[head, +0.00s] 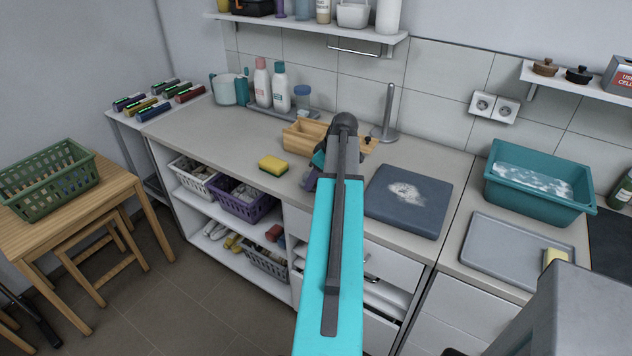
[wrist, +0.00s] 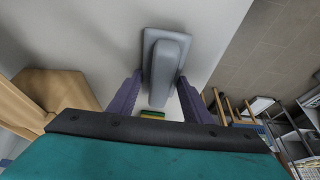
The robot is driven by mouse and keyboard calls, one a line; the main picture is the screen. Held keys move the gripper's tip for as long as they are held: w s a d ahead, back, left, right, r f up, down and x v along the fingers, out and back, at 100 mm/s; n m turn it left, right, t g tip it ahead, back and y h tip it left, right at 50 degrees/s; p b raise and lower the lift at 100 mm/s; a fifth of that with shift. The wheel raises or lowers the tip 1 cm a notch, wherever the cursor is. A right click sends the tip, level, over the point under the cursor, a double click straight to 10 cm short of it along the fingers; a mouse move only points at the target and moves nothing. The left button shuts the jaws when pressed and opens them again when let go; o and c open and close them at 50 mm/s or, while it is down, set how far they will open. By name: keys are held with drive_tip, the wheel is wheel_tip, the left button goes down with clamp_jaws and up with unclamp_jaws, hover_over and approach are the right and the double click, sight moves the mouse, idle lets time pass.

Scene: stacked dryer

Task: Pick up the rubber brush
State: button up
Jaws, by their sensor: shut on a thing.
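The rubber brush (wrist: 168,55) is grey, with a flat base and a raised bar-like handle. In the wrist view it lies between the two purple fingers of my gripper (wrist: 160,82), which is shut on it. In the head view my gripper (head: 312,180) is over the worktop, right of the yellow sponge, and my arm hides the brush there. I cannot tell whether the brush touches the worktop.
A yellow-green sponge (head: 273,165) lies close to the left of my gripper. A wooden caddy (head: 302,137) stands behind it, and a dark blue board with white powder (head: 408,200) lies to the right. Bottles (head: 280,90) stand at the back.

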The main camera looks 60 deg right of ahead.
drive_tip(key=shift+r, duration=0.15)
drive_tip(key=shift+r+b, duration=0.7)
drive_tip(key=shift+r, duration=0.65)
drive_tip(key=shift+s+r, duration=0.2)
drive_tip(key=shift+s, duration=0.05)
drive_tip(key=s+a+b, duration=0.1)
drive_tip(key=s, duration=0.4)
drive_tip(key=s+a+r+b, duration=0.1)
drive_tip(key=s, duration=0.4)
drive_tip(key=s+a+b, duration=0.1)
drive_tip(key=s+b, duration=0.1)
drive_tip(key=s, duration=0.3)
drive_tip(key=shift+a+r, duration=0.3)
